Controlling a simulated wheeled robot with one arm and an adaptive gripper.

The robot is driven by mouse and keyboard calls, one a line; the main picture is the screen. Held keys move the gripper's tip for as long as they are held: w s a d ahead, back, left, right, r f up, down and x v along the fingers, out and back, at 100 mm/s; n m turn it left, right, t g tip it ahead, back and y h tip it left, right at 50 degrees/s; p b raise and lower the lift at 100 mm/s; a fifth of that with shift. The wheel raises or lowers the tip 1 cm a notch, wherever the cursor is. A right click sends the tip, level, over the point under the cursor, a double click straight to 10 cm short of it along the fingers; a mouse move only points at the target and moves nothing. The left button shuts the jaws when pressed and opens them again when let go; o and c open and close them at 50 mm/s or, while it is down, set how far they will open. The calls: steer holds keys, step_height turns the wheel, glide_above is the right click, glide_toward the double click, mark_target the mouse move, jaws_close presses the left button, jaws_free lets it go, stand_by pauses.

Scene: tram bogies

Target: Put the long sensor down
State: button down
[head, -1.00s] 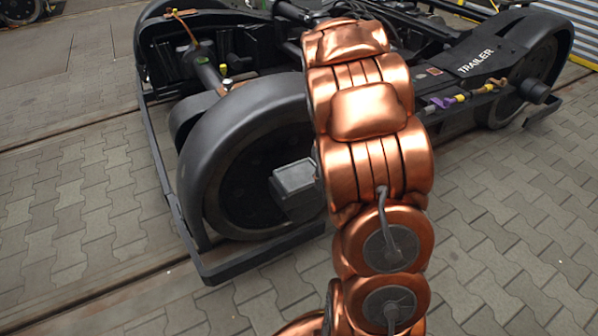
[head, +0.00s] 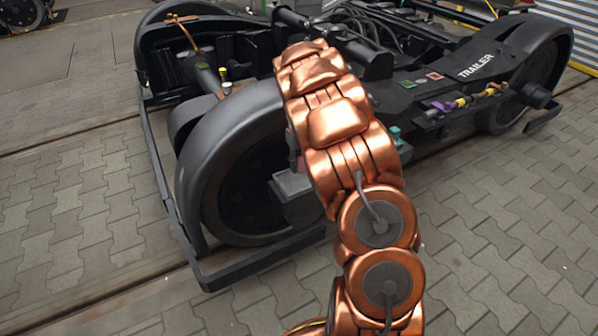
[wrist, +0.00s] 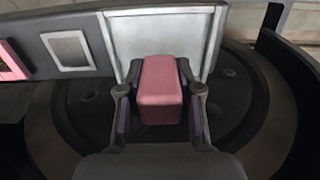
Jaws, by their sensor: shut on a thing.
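In the wrist view my gripper (wrist: 160,88) is shut on a pink block, which I take to be the long sensor (wrist: 160,92). One finger is on each side of it, and its far end is partly hidden. Behind it is a pale grey panel (wrist: 160,30), and I cannot tell whether the block touches it. In the head view my copper arm hides the gripper. The black bogie (head: 240,110) marked TRAILER lies behind the arm. A grey box (head: 293,188) sits in front of its near wheel.
A red pad (head: 435,76) and a green pad (head: 408,84) lie on the bogie frame. Purple and yellow parts (head: 460,102) sit on its right side shelf. A teal part (head: 396,136) shows beside my arm. Paved floor (head: 500,230) is clear at the right.

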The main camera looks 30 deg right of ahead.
mark_target(300, 171)
steer(key=shift+w+f, duration=0.15)
steer(key=shift+w, duration=0.1)
steer(key=shift+f+b, duration=0.65)
steer(key=shift+f, duration=1)
steer(key=shift+f, duration=0.15)
steer(key=c, duration=0.8)
jaws_free()
step_height(300, 171, up, 11)
steer(key=p, duration=0.2)
steer(key=shift+f+p, duration=0.1)
steer(key=shift+p, duration=0.3)
steer(key=shift+r, duration=0.75)
